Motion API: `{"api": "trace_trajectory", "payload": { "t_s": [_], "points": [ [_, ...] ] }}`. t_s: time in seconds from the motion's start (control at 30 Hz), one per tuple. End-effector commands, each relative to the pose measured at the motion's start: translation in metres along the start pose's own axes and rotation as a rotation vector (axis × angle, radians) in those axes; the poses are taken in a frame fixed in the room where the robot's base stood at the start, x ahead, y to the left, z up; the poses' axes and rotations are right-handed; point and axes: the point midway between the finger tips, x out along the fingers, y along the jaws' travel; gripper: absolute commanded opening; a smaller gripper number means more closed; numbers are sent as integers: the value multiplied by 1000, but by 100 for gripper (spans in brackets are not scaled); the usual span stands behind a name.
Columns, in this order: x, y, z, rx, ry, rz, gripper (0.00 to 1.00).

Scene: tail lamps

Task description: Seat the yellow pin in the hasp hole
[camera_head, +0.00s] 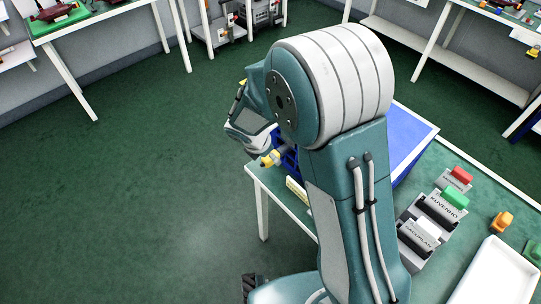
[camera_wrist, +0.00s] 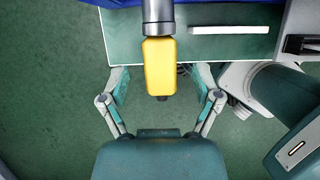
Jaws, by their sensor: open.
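A yellow block-shaped handle, which looks like the pin (camera_wrist: 159,68), is in the middle of the wrist view, with a grey cylindrical part running from its top end to the picture's upper edge. A small yellow piece near the table corner in the head view (camera_head: 271,158) appears to be the same pin. My gripper (camera_wrist: 161,82) is open, its two fingers apart on the left and right of the yellow handle with gaps on both sides. The hasp hole cannot be made out in either view.
The green table (camera_wrist: 125,42) has a pale bar (camera_wrist: 230,30) on it. A blue surface (camera_head: 412,125) lies behind my arm. Labelled holders (camera_head: 440,208) with coloured blocks and a white tray (camera_head: 497,272) stand at the right. Open floor is at the left.

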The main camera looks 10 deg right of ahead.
Motion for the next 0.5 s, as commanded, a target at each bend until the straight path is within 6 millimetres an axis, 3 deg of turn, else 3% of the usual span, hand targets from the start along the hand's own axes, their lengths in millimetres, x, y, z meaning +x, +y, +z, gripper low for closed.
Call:
{"api": "trace_trajectory", "payload": {
  "t_s": [0.3, 0.5],
  "points": [
    [-68, 1, 0, 0, 0, 4, 82],
    [-95, 2, 0, -1, 0, 1, 82]
  ]
}}
